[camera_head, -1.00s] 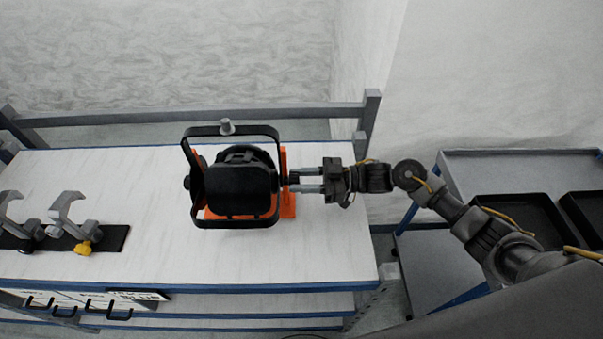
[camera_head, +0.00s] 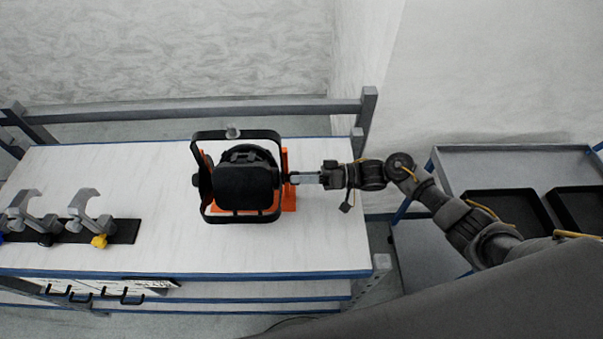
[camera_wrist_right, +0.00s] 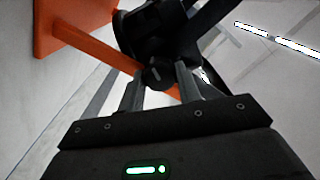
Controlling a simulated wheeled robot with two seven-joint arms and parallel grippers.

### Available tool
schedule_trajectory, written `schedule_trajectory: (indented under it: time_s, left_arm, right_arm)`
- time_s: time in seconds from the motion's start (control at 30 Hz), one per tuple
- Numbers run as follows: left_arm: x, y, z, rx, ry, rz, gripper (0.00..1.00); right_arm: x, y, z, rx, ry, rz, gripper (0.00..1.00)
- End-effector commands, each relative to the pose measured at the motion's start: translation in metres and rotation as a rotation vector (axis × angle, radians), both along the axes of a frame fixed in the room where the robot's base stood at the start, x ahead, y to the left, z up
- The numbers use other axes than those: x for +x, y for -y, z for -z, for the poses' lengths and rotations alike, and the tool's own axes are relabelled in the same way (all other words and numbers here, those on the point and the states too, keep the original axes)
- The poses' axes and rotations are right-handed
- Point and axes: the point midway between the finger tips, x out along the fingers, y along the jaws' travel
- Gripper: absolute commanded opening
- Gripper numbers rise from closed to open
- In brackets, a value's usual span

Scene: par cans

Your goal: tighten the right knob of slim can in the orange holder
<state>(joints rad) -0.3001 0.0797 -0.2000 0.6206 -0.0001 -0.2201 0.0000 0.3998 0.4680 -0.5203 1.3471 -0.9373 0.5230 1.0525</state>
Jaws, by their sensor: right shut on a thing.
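The black slim can (camera_head: 245,186) sits in the orange holder (camera_head: 290,163) on the white bench, with its black yoke (camera_head: 240,134) standing around it. My right gripper (camera_head: 294,178) reaches in from the right and is shut on the can's right knob (camera_wrist_right: 158,75). In the right wrist view the two fingertips (camera_wrist_right: 158,84) sit on either side of this dark round knob, and the orange holder (camera_wrist_right: 95,45) shows behind it. In the head view the knob is mostly hidden by the fingers. My left gripper is not in view.
Grey clamps with coloured knobs (camera_head: 88,215) lie on a black mat (camera_head: 125,231) at the bench's left. A grey cart (camera_head: 510,163) with black trays (camera_head: 507,208) stands at the right. The bench (camera_head: 220,250) is clear in front of the holder.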

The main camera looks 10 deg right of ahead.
Motion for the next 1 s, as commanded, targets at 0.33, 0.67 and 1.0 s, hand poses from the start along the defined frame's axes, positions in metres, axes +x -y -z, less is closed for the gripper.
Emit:
schedule_trajectory:
  time_s: [0.33,0.67,1.0]
  left_arm:
    - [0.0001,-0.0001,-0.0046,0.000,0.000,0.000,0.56]
    - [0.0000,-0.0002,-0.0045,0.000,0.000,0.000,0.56]
    - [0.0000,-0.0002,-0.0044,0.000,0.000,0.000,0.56]
  right_arm:
    - [0.0008,0.0001,-0.0005,0.013,-0.059,0.001,0.11]
    - [0.0008,0.0002,-0.0004,0.013,-0.059,0.001,0.11]
    - [0.0005,0.0001,-0.0001,0.012,-0.059,0.000,0.56]
